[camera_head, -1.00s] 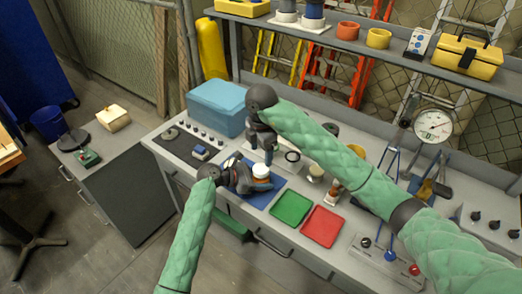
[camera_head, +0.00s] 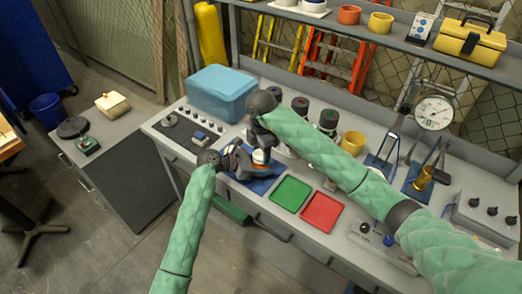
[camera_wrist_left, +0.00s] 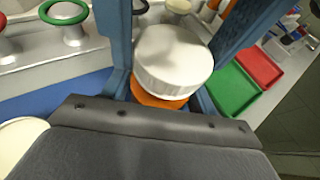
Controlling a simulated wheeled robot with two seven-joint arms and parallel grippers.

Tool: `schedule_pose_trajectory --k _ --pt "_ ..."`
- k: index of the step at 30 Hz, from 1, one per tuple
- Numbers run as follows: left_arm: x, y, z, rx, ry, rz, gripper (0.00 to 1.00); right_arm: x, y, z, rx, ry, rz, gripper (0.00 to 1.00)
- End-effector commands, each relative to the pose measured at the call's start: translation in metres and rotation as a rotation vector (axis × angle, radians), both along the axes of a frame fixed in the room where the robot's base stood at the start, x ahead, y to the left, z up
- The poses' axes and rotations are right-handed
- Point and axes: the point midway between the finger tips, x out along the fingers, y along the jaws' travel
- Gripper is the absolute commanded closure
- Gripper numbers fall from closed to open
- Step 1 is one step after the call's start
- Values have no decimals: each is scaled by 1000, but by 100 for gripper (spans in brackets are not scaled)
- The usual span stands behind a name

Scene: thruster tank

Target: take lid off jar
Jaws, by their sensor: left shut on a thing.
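The orange jar (camera_wrist_left: 158,98) stands on the blue mat (camera_head: 258,187) with its round, ribbed white lid (camera_wrist_left: 172,60) on top. My left gripper (camera_head: 250,164) is shut on the jar from the left, and its two blue fingers flank it in the left wrist view (camera_wrist_left: 165,92). In the head view the white lid (camera_head: 261,157) shows just below my right gripper (camera_head: 260,143). The right gripper points down close over the lid. Its fingertips are small and partly merged with the jar and left gripper, so I cannot tell its opening or whether it touches.
A green tray (camera_head: 290,194) and a red tray (camera_head: 321,212) lie right of the mat. A blue box (camera_head: 222,93) stands behind. A yellow cup (camera_head: 352,142) and a pressure gauge (camera_head: 434,112) are farther right. The shelf (camera_head: 400,42) spans the back.

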Motion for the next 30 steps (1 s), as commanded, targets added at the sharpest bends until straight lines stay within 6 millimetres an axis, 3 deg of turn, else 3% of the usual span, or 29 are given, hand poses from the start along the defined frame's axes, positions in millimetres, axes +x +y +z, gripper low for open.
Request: schedule_pose_trajectory --k 1,4,12,22,30 --pt "0 0 0 0 0 0 100 0 0 0 1 -1 0 59" --pt "0 0 0 0 0 0 100 0 0 0 1 -1 0 76" --pt "0 0 0 0 0 -1 100 0 0 1 0 -1 11 77" --pt "0 -1 0 0 0 -1 100 1 0 1 1 -2 287 78" --pt "0 -1 0 0 0 -1 100 0 0 1 2 -1 298 78"
